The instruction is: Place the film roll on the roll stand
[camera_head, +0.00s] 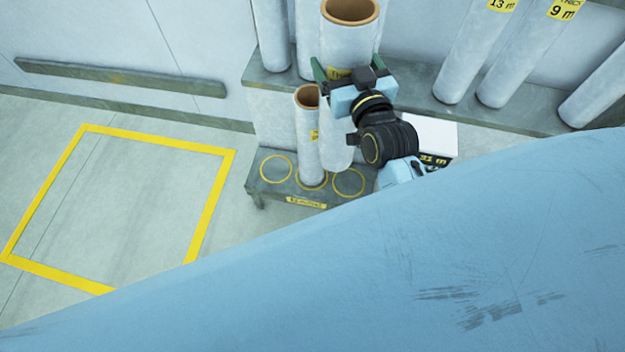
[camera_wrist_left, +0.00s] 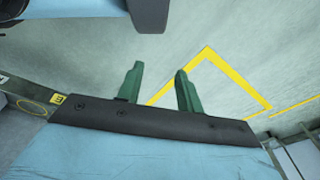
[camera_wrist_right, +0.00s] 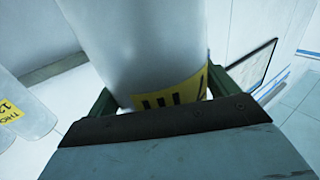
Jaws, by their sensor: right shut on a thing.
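My right gripper (camera_head: 348,72) is shut on a large pale film roll (camera_head: 349,45) with a brown core and a yellow label. The roll hangs nearly upright; it fills the right wrist view (camera_wrist_right: 150,45) between the green fingers. Its lower end is above the back right of the roll stand (camera_head: 262,187), close to the right ring. I cannot tell whether it touches the stand. A thinner roll (camera_head: 307,140) stands on the middle ring. The left and right rings are bare. My left gripper (camera_wrist_left: 157,88) is open and empty above the floor, outside the head view.
A grey shelf (camera_head: 268,82) behind holds several upright pale rolls (camera_head: 272,35). More labelled rolls (camera_head: 530,50) lean at the right. A white box (camera_head: 430,133) is right of my right wrist. A yellow floor square (camera_head: 70,265) encloses bare floor at left.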

